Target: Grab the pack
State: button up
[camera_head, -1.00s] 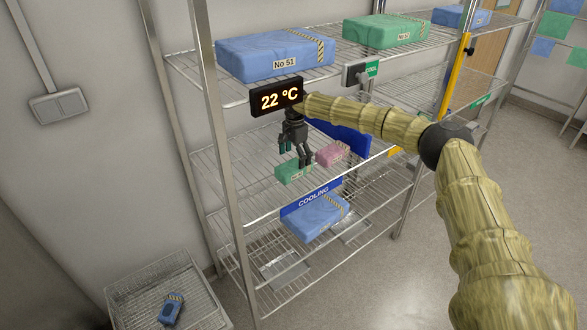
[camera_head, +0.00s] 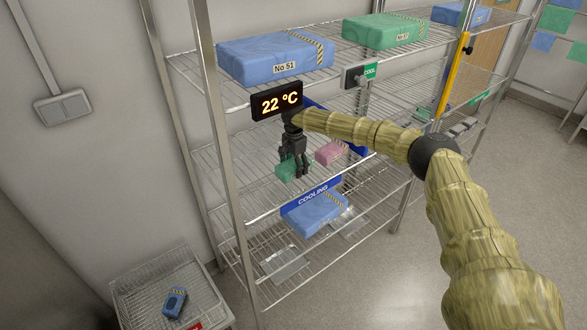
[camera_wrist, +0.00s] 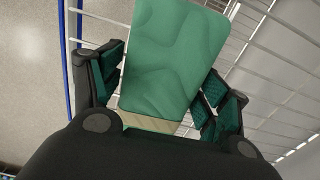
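A small green pack (camera_head: 283,172) lies on the middle wire shelf, partly hidden behind my gripper (camera_head: 295,168). In the wrist view the green pack (camera_wrist: 170,55) lies between the green-padded fingers, with a light strip at its near end. The fingers look open, one on each side of it, with a narrow gap visible at the left. Whether the right finger touches it is unclear. A small pink pack (camera_head: 331,153) lies just right of it. A blue pack (camera_head: 316,211) with a striped edge lies lower, at the COOLING sign.
A temperature display (camera_head: 278,101) reading 22 °C hangs close above my gripper. Large blue (camera_head: 270,55) and green (camera_head: 385,31) packs lie on the top shelf. A wire basket (camera_head: 145,283) holds a dark blue item (camera_head: 174,303).

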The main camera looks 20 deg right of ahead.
jog(key=c, duration=0.7)
